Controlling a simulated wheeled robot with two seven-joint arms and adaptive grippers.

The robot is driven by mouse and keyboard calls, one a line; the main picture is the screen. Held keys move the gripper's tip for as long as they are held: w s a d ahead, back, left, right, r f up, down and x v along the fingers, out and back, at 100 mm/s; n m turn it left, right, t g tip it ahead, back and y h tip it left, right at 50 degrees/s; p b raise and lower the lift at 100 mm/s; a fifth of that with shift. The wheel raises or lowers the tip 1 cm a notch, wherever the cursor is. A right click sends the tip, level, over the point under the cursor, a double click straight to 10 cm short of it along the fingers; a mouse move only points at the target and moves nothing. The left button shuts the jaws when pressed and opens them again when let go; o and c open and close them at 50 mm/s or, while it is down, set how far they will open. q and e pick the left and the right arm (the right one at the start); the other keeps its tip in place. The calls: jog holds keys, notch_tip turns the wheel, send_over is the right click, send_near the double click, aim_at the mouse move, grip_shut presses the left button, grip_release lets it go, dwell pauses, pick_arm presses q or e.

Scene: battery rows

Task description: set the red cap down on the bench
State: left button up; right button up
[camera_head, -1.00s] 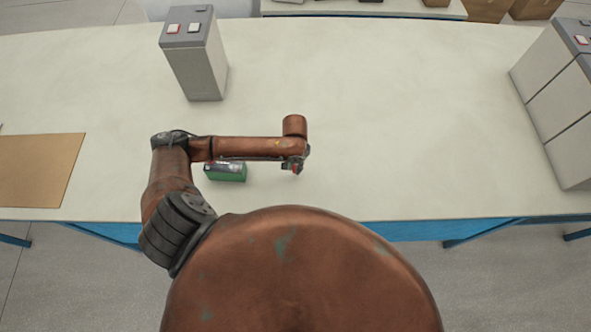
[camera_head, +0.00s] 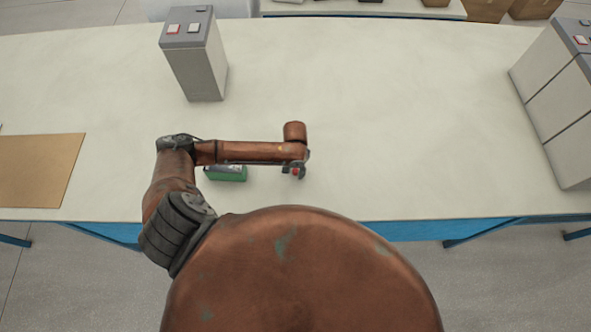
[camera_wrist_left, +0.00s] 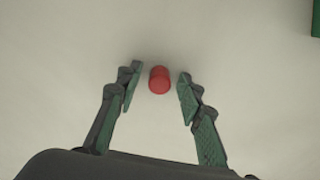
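The red cap (camera_wrist_left: 159,80) is a small red cylinder. In the left wrist view it lies between the fingertips of my left gripper (camera_wrist_left: 158,88), with a gap on each side, against the pale bench top. In the head view a bit of the red cap (camera_head: 295,171) shows at my left gripper (camera_head: 294,173), low over the near part of the bench (camera_head: 400,120). The left gripper is open and touches nothing that I can see. My right gripper is not in view.
A green box with a dark top (camera_head: 226,174) lies just left of the left gripper, partly under my arm. A tall grey battery (camera_head: 195,60) stands at the back left. More batteries (camera_head: 560,105) stand at the right edge. A brown board (camera_head: 38,170) lies at the left. The bench's middle is clear.

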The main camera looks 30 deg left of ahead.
aim_at(295, 170)
pick_arm(q)
notch_tip(295, 170, up, 12)
jog(key=shift+r, duration=0.15)
dwell(0.6)
